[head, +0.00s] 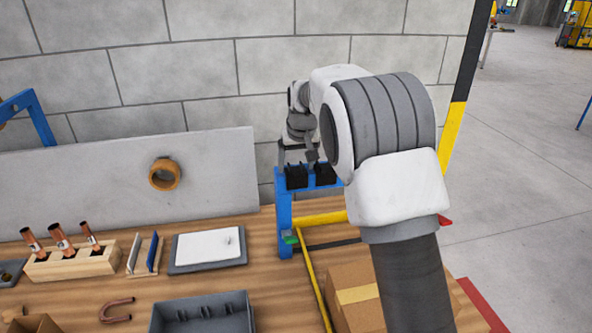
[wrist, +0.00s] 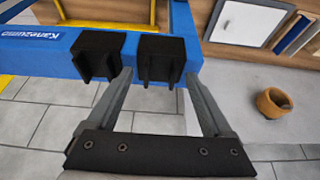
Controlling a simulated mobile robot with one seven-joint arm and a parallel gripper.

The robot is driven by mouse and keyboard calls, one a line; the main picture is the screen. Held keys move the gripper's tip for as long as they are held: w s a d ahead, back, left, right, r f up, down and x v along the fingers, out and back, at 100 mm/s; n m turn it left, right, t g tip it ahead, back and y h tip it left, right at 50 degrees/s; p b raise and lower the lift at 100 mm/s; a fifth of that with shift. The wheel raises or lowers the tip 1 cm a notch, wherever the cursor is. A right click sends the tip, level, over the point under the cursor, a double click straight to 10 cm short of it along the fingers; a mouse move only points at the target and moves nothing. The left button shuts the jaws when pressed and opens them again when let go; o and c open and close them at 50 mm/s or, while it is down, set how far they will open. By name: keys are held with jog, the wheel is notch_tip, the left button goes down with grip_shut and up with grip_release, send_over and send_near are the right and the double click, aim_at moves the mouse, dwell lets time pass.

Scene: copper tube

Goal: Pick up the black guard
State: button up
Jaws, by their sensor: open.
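Two black guards sit side by side on the blue frame. In the wrist view, one guard (wrist: 162,56) lies between and just beyond my fingertips, and the other guard (wrist: 97,52) is to its left, beside the left fingertip. The head view, turned the other way, shows them as the left guard (head: 296,178) and the right guard (head: 325,175). My gripper (wrist: 159,76) is open, with nothing held between its fingers. In the head view, my arm hides part of the frame, and the fingers are small there. I cannot tell whether a finger touches a guard.
The blue frame (head: 285,205) stands at the wooden table's right side, before a block wall. A grey panel with a copper-coloured ring (head: 164,174) stands to the left. A cardboard box (head: 352,295), a grey bin (head: 205,312) and a wooden tube rack (head: 75,262) are nearby.

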grip_shut()
dwell(0.3)
jog(key=shift+r, duration=0.15)
